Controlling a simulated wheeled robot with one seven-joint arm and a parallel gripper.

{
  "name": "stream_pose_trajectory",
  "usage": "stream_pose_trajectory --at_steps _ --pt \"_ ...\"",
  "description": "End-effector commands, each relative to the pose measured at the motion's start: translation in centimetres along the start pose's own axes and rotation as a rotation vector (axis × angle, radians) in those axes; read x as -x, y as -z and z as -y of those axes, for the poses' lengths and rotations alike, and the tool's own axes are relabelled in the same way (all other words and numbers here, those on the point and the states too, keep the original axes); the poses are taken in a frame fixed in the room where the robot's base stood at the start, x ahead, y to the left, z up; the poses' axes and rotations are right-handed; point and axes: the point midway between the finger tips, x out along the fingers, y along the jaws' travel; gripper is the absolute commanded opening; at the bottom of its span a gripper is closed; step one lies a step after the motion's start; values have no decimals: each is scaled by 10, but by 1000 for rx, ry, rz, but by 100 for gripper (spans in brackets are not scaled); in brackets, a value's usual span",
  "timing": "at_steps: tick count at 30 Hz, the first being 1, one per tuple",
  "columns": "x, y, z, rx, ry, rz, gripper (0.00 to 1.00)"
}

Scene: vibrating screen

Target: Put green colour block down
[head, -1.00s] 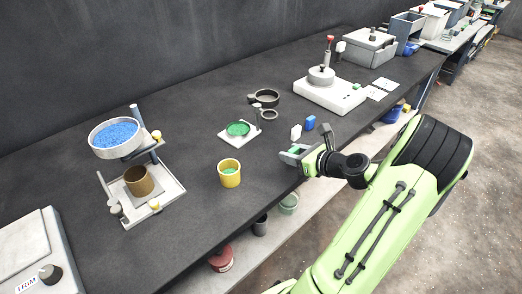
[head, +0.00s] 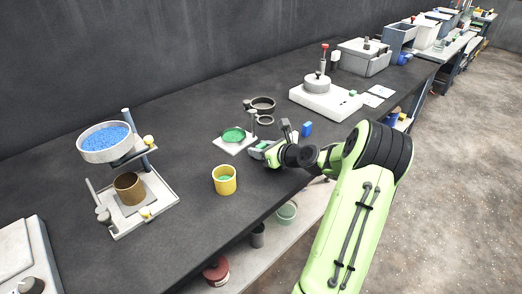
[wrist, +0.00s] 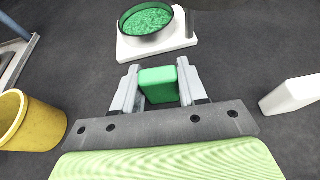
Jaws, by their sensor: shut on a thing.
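The green colour block (wrist: 158,86) is between the two fingers of my gripper (wrist: 157,88) in the wrist view, and the fingers are shut on it. In the head view my gripper (head: 262,150) is low over the dark bench, just in front of a small stand with a green-filled dish (head: 234,134). That dish also shows ahead of the fingers in the wrist view (wrist: 147,20). I cannot tell whether the block touches the bench.
A yellow cup (head: 225,181) stands to the left of my gripper. A blue block (head: 307,129) and a white block (wrist: 291,93) are to its right. A sieve stand with blue grains (head: 106,139) is further left. Bare bench (head: 185,130) lies between the stands.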

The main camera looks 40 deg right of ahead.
Motion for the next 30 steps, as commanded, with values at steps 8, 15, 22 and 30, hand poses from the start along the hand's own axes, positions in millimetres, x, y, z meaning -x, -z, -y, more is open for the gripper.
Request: stream_pose_trajectory --at_steps 8,15,22,30 --pt "0 1 0 -1 0 0 68" --pt "1 -3 0 2 1 1 68" --pt "54 -4 2 -4 6 -2 68" --pt "113 -3 1 -2 2 -1 68"
